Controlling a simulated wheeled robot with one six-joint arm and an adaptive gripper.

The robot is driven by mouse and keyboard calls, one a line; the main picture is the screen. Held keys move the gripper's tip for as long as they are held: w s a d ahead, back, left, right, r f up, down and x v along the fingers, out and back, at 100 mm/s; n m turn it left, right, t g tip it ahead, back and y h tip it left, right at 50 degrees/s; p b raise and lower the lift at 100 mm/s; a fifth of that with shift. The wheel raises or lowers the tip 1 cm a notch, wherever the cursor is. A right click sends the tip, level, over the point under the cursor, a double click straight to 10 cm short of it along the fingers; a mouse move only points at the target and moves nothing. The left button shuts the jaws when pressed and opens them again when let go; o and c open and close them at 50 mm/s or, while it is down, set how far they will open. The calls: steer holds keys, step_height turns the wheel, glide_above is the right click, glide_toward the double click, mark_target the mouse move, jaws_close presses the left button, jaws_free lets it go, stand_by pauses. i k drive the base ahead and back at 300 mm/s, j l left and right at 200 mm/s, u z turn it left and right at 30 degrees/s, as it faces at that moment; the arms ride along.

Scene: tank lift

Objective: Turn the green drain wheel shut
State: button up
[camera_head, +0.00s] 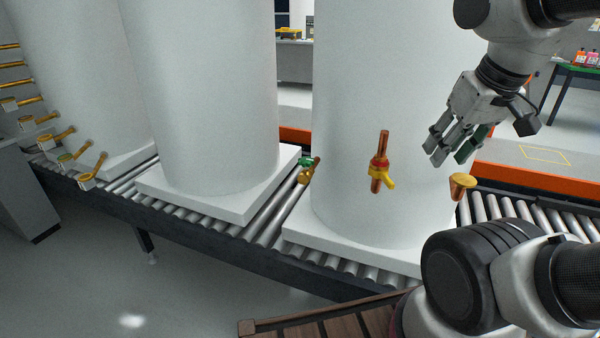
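A small green wheel (306,161) sits on a brass valve (305,176) at the left side of the right-hand white tank (345,90). It is small in the picture, and how far it is turned cannot be told. My gripper (452,153) is at the right, in front of the right part of that tank, well apart from the green wheel. Its fingers point down and left, stand apart and hold nothing that I can see. A dark green patch (475,142) shows by the fingers; I cannot tell what it is.
A copper and red valve with a yellow lever (387,179) sticks out from the tank front. A brass fitting (462,183) is below my gripper. More white tanks (205,90) stand left on the roller conveyor (265,225). Several brass pipes (75,153) are at far left.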

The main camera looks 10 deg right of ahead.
mark_target(306, 162)
steer(key=i+j, duration=0.15)
steer(key=j, duration=0.25)
steer(key=i+j, duration=0.15)
steer(key=j, duration=0.2)
steer(key=i+j, duration=0.15)
steer(key=j, duration=0.25)
